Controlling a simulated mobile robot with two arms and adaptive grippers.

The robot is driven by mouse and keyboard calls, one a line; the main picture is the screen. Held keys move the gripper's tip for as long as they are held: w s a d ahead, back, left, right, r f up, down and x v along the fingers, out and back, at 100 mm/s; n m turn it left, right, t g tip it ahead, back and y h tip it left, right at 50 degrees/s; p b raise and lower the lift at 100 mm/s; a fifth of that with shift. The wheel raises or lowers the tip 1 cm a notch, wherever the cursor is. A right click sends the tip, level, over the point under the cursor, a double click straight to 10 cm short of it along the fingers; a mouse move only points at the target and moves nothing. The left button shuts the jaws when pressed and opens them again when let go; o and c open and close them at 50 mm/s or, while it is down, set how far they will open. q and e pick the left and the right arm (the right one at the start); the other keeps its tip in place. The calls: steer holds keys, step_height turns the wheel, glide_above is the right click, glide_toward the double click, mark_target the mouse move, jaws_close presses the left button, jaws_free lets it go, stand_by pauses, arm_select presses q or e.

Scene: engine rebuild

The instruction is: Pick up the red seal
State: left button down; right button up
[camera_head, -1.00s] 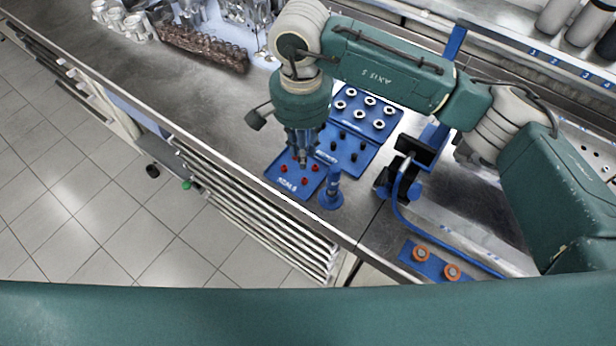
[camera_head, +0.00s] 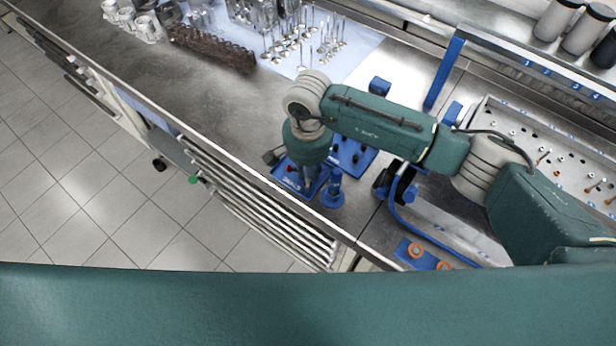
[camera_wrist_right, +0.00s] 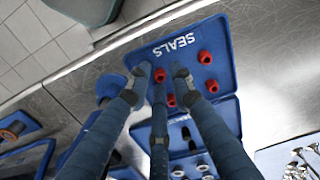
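Several small red seals (camera_wrist_right: 205,57) sit on a blue tray lettered "SEALS" (camera_wrist_right: 222,42) in the right wrist view. One red seal (camera_wrist_right: 160,75) shows between the fingertips of my right gripper (camera_wrist_right: 163,76); whether they touch it I cannot tell. The fingers are spread apart, low over the tray. In the head view the right arm hides most of the tray (camera_head: 284,178), and one red seal (camera_head: 290,169) shows beside the gripper (camera_head: 309,184). My left gripper is in neither view.
A blue post on a round base (camera_head: 333,190) stands close right of the gripper. Blue trays of black and white rings (camera_wrist_right: 203,160) adjoin the seals tray. A blue stand (camera_head: 395,185) is further right. The bench's front edge is close.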

steer(key=c, duration=0.4)
steer(key=shift+c, duration=0.3)
steer(key=shift+r, duration=0.1)
